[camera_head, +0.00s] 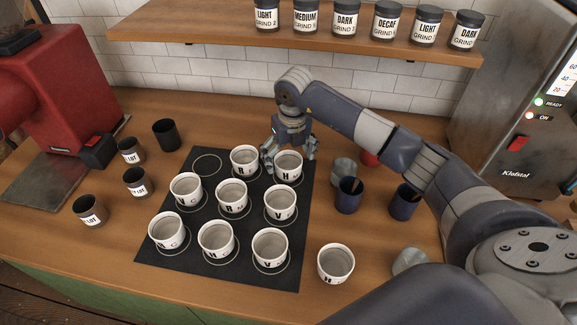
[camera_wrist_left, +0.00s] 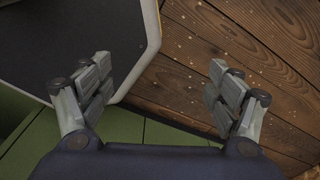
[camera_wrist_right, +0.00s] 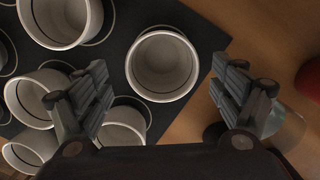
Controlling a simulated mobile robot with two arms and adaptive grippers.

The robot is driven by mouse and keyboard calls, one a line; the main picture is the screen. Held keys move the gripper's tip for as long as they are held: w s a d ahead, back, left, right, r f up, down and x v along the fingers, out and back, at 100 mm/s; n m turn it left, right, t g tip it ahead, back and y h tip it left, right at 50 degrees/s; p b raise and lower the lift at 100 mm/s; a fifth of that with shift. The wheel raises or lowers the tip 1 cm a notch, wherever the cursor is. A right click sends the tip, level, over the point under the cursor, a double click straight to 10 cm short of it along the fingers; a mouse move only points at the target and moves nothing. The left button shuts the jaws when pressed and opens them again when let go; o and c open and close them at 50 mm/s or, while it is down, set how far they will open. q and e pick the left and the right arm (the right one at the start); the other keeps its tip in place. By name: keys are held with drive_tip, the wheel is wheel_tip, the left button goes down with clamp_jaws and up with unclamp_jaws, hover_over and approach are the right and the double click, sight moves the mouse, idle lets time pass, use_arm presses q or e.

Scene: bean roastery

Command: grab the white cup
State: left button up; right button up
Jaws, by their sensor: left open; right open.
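Several white cups with dark letters stand upright on a black mat (camera_head: 206,165). One white cup (camera_head: 288,166) stands at the mat's back right corner. Another white cup (camera_head: 336,263) stands on bare wood right of the mat. My right gripper (camera_head: 289,153) is open, pointing down at the back right cup. In the right wrist view this cup (camera_wrist_right: 162,66) shows beyond and between the spread fingers (camera_wrist_right: 158,75); I cannot tell whether they touch it. My left gripper (camera_wrist_left: 160,78) is open and empty, over wooden floor and green panelling; it is outside the head view.
Neighbouring cups (camera_head: 244,160) (camera_head: 281,203) stand close to the back right one. Dark blue cups (camera_head: 348,196) and a grey glassy cup (camera_head: 343,170) stand right of the mat. Labelled dark jars (camera_head: 130,151) stand left. A shelf (camera_head: 300,38) with jars hangs behind.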

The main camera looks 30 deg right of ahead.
sight(288, 166)
drive_tip(key=f, duration=0.1)
drive_tip(key=f+p, duration=0.1)
drive_tip(key=f, duration=0.1)
drive_tip(key=f+p, duration=0.1)
drive_tip(key=shift+w+d+f, duration=0.1)
drive_tip(key=shift+w+f, duration=0.1)
drive_tip(key=shift+w, duration=0.1)
drive_tip(key=shift+f, duration=0.25)
drive_tip(key=shift+c, duration=0.9)
drive_tip(key=c, duration=0.9)
drive_tip(key=shift+c, duration=1.2)
use_arm(q)
drive_tip(key=shift+w+d+r, duration=0.25)
drive_tip(key=shift+w+r, duration=0.7)
drive_tip(key=shift+r, duration=0.25)
